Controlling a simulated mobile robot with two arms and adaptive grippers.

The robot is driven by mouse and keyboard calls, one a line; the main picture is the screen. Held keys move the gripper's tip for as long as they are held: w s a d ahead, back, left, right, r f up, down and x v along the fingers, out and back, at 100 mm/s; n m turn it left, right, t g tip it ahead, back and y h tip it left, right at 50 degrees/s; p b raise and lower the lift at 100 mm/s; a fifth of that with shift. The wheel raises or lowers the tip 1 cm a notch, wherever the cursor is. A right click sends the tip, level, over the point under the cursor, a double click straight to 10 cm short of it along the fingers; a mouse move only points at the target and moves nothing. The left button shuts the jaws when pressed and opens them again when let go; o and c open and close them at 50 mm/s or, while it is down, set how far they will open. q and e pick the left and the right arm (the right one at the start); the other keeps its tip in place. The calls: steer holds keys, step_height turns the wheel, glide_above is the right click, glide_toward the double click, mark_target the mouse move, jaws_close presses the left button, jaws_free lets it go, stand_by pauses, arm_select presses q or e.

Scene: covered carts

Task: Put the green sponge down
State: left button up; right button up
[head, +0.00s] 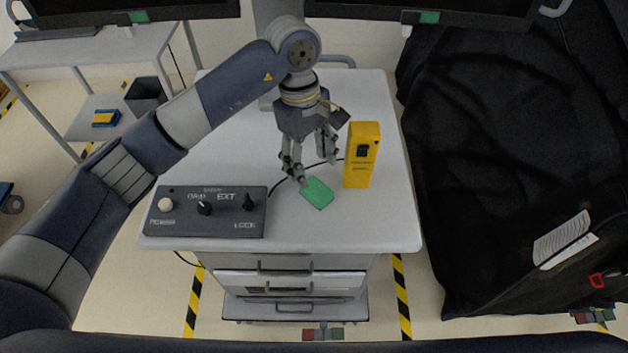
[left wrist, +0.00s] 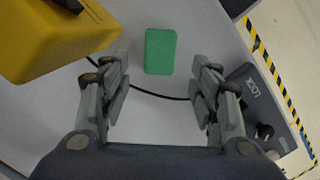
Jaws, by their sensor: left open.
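The green sponge (head: 317,193) lies flat on the white top of the cart (head: 385,215), near its front. It also shows in the left wrist view (left wrist: 160,52), beyond and between the fingertips. My left gripper (head: 312,165) is open and empty above the cart top, just behind the sponge and apart from it. In the left wrist view its two fingers (left wrist: 160,80) stand wide apart with bare cart top between them. My right gripper is not in view.
A yellow device (head: 362,155) stands upright right of the sponge. A grey control box (head: 210,212) with knobs sits at front left, with a black cable running behind the sponge. A black-covered cart (head: 500,150) stands at right. The cart top's front right is clear.

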mark_target(309, 183)
arm_select(q)
steer(key=r, duration=0.3)
steer(key=r+b, duration=0.1)
steer(key=shift+w+a+r, duration=0.2)
steer(key=shift+a+r, duration=0.05)
steer(key=shift+r, duration=0.15)
steer(key=shift+s+f, duration=0.1)
